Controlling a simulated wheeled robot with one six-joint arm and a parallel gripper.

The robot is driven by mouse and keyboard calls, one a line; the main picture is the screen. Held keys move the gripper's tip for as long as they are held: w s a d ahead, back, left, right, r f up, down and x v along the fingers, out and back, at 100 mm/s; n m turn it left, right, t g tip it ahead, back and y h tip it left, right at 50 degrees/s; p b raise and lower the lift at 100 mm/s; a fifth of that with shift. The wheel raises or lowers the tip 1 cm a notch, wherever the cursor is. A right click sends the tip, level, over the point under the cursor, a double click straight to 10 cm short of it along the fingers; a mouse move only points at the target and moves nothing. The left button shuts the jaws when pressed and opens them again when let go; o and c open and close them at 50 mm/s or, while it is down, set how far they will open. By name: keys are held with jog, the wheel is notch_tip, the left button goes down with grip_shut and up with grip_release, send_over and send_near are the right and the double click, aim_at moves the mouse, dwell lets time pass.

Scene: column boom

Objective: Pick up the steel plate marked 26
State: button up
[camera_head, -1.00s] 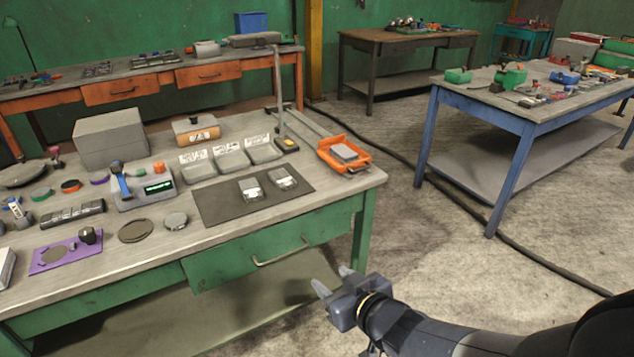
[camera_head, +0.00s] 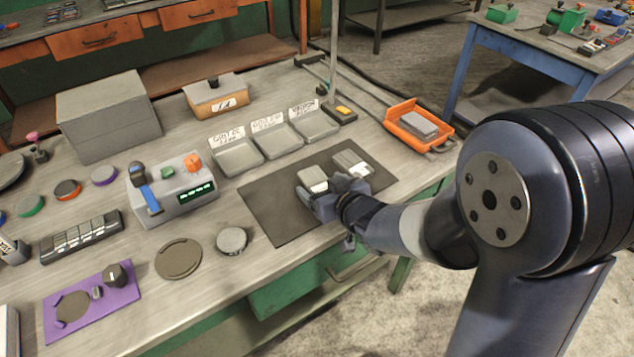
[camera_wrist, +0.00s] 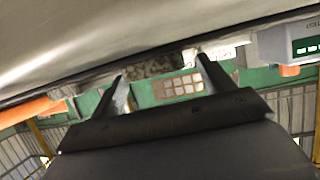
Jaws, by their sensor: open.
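Two small grey steel plates with white labels lie on the dark mat (camera_head: 270,215); the left plate (camera_head: 311,176) and the right plate (camera_head: 351,162) are side by side. Their numbers are too small to read, so I cannot tell which is 26. My gripper (camera_head: 327,192) is at the near side of the left plate, partly covering it; whether it touches is unclear. In the wrist view my gripper (camera_wrist: 162,76) has its two fingers apart, and a mottled grey patch shows between and beyond the tips, too unclear to name.
Three labelled grey trays (camera_head: 240,158) stand behind the mat. An orange tray (camera_head: 397,130) holding a grey block is to the right. A grey device with a green display (camera_head: 180,197) and round discs (camera_head: 178,260) are to the left. A thin post (camera_head: 334,50) rises behind.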

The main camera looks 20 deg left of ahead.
jog(key=shift+w+a+f, duration=0.15)
jog(key=shift+w+a, duration=0.05)
jog(key=shift+w, duration=0.1)
jog(key=shift+c, duration=0.6)
jog(key=c, duration=1.3)
jog(key=shift+c, duration=0.5)
